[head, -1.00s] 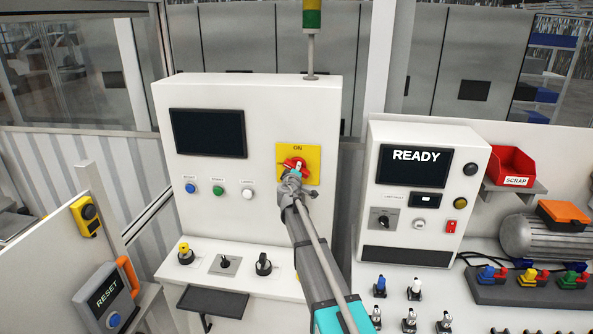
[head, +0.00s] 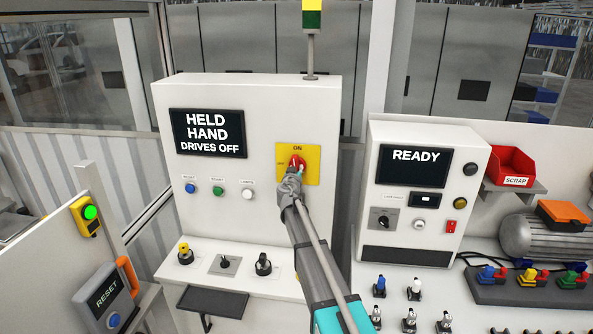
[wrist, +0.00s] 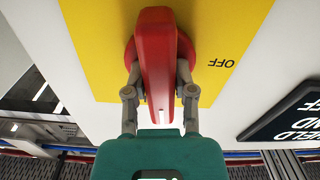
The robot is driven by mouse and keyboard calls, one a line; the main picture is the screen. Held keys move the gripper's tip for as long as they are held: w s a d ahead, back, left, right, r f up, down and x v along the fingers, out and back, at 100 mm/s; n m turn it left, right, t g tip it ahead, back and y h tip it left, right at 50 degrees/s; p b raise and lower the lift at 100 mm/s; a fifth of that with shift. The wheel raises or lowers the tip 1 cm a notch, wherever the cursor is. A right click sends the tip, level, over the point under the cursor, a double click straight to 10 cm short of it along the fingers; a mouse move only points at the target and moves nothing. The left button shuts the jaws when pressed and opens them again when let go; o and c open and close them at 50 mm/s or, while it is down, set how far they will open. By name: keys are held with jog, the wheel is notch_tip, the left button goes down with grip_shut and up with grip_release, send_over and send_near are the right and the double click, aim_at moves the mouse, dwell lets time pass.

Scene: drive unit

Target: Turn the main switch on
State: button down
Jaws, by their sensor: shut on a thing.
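The main switch (head: 298,162) is a red rotary handle on a yellow plate (head: 313,165) on the white cabinet. The plate has ON at its top and OFF at its left. In the head view the handle points up toward ON, partly hidden by my gripper (head: 293,178). In the wrist view the red handle (wrist: 156,65) lies between the two fingers of my gripper (wrist: 158,90), which is shut on it. The OFF mark (wrist: 221,62) shows beside it on the yellow plate.
The cabinet screen (head: 208,132) reads HELD, HAND, DRIVES OFF. A READY panel (head: 415,165) stands to the right. Blue, green and white buttons (head: 218,191) sit left of the switch. A yellow box with a lit green lamp (head: 90,212) is at the far left.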

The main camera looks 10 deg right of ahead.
jog(key=shift+m, duration=0.7)
jog(key=shift+c, duration=2.2)
grip_release()
jog(key=shift+s, duration=0.1)
jog(key=v, duration=1.2)
